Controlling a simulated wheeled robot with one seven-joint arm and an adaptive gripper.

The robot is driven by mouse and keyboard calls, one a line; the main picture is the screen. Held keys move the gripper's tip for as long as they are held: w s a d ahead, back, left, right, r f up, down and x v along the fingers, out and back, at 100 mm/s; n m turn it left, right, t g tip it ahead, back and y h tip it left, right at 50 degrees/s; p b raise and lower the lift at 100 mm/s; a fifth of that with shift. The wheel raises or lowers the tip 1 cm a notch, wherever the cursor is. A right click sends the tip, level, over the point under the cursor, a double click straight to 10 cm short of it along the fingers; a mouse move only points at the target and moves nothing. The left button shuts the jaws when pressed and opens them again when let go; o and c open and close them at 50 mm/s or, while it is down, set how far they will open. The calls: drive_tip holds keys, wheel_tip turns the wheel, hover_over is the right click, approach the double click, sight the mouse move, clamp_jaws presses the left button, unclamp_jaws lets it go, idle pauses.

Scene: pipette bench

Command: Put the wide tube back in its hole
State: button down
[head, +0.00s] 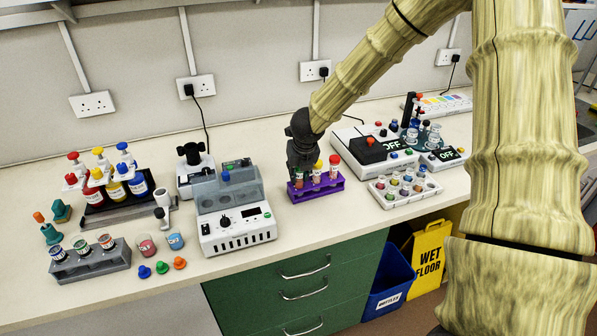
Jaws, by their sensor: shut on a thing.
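A purple rack (322,191) stands near the middle of the bench. My gripper (300,167) points down over the left end of the rack and is shut on a tube with an orange-brown lower part (299,183), which I take for the wide tube. The fingers hide its upper part. It is at the rack's left end; I cannot tell how deep it sits or whether it is in a hole.
A grey-white machine (238,233) stands close on the left. A white tray of coloured vials (404,187) and a black-topped device reading OFF (375,152) are on the right. The bench in front of the rack is clear up to its edge.

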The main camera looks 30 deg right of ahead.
drive_tip(key=shift+f, duration=0.3)
drive_tip(key=c, duration=1.1)
unclamp_jaws()
drive_tip(key=shift+r, duration=0.1)
drive_tip(key=shift+v, duration=5.85)
